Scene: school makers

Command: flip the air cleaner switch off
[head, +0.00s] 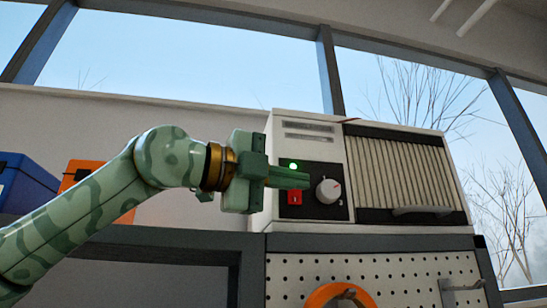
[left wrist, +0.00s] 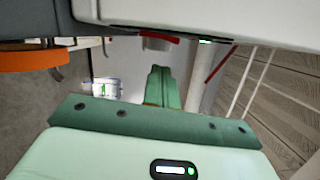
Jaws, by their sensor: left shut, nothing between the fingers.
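The air cleaner (head: 325,125) is a white box with a slatted grille, standing on the bench top in the head view. Its dark front panel (head: 333,208) carries a lit green lamp (head: 293,166), a red switch (head: 294,198) and a pale round knob (head: 328,191). My left gripper (head: 306,180) is shut and empty. Its fingers lie across the panel in the picture, just above the red switch and below the lamp; I cannot tell whether they touch. The shut fingers also show in the left wrist view (left wrist: 160,85), with the red switch (left wrist: 158,40) beyond them.
A pegboard (head: 400,275) below the bench holds an orange ring (head: 330,293) and a metal hook (head: 462,284). A blue bin (head: 28,187) and an orange bin (head: 78,173) stand at the left, behind my arm. Windows are behind.

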